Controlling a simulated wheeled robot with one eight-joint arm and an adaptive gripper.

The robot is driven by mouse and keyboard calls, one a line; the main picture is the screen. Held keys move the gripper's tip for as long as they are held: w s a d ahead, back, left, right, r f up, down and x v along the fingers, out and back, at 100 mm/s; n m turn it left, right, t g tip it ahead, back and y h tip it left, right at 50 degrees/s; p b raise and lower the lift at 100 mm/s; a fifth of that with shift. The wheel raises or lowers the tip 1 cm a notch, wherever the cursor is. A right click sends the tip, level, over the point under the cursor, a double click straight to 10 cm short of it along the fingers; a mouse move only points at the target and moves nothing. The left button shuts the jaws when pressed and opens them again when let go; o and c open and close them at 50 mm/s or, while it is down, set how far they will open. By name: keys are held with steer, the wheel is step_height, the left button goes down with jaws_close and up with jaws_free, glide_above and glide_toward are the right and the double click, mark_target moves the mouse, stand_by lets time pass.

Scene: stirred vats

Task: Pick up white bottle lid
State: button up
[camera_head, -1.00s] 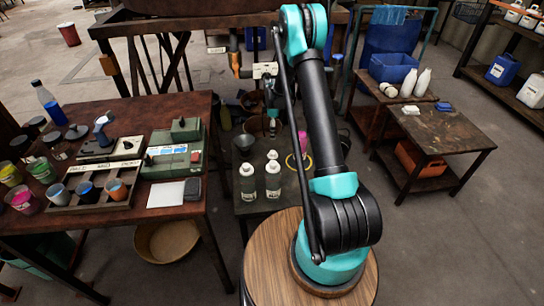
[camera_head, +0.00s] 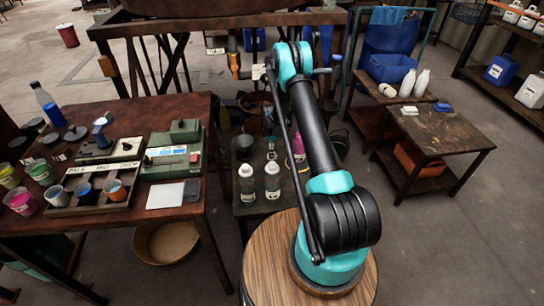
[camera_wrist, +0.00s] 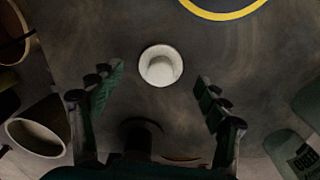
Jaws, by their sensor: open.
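My gripper (camera_wrist: 159,78) is open, with one dark green finger on each side of the lid's line and a gap between each finger and the lid. Nothing is held. In the head view my gripper is mostly lost behind my arm and small clutter, so I cannot make out its fingers or the lid there.
Two white-capped bottles (camera_head: 247,184) and (camera_head: 272,181) stand at the small dark table's front, near a pink bottle (camera_head: 299,147). A yellow ring (camera_wrist: 222,16) lies beyond the lid. The left workbench (camera_head: 150,108) holds paint cups.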

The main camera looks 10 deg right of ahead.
steer(key=shift+f, duration=0.9)
steer(key=c, duration=0.9)
steer(key=shift+r, duration=0.1)
